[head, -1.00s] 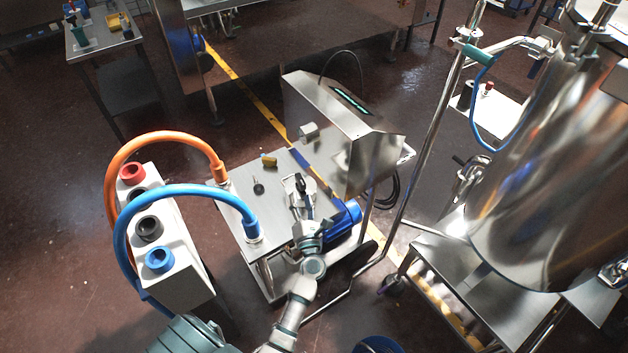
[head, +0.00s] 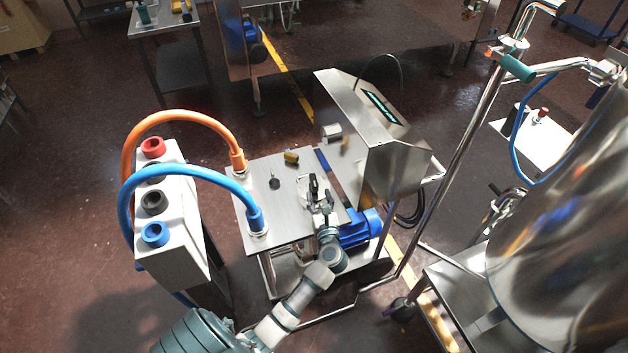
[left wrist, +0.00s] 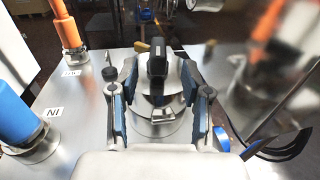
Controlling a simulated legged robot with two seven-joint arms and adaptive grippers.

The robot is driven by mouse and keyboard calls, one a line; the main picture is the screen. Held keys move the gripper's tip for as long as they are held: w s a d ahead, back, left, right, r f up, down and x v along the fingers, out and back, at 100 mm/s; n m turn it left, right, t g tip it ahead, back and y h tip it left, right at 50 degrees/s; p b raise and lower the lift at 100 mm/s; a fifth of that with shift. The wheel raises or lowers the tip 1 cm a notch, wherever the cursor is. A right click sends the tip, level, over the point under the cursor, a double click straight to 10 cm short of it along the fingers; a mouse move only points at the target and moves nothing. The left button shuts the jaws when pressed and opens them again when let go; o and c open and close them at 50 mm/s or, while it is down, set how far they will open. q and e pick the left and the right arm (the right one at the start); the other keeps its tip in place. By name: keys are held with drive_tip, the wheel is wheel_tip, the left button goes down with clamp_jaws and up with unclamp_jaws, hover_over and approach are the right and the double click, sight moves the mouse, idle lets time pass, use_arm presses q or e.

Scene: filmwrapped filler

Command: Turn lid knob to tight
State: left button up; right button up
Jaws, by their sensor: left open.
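A black lid knob (left wrist: 157,58) stands upright on a domed steel lid (left wrist: 174,74) in the left wrist view. The lid tops a short steel housing set in the metal tabletop, partly hidden by my gripper. My left gripper (left wrist: 160,82) is open, with one blue-padded finger on each side of the lid and knob. Whether the pads touch the lid, I cannot tell. In the head view, my left gripper (head: 315,194) is over the cart top around the same knob (head: 313,184). My right gripper is not in view.
The steel cart top (head: 262,190) carries an orange hose (head: 180,115) and a blue hose (head: 190,176) at its left. A small dark-handled item (head: 274,183) and a yellow piece (head: 291,158) are on it. A steel control box (head: 375,130) stands at the right.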

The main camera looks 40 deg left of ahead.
sight(314, 179)
use_arm(q)
drive_tip(key=x, duration=0.4)
drive_tip(key=shift+w+a+r, duration=0.2)
drive_tip(key=shift+w, duration=0.2)
drive_tip(key=a, duration=0.2)
drive_tip(key=w+a, duration=0.1)
drive_tip(key=shift+w+a+f+b, duration=0.1)
drive_tip(key=shift+w+f+b, duration=0.05)
drive_tip(key=shift+f+b, duration=0.15)
drive_tip(key=shift+a, duration=0.15)
drive_tip(key=shift+d+r, duration=0.15)
drive_tip(key=shift+d, duration=0.3)
drive_tip(key=shift+c, duration=1.4)
drive_tip(key=shift+d+r, duration=0.1)
drive_tip(key=shift+d, duration=0.15)
clamp_jaws()
drive_tip(key=shift+a, duration=0.15)
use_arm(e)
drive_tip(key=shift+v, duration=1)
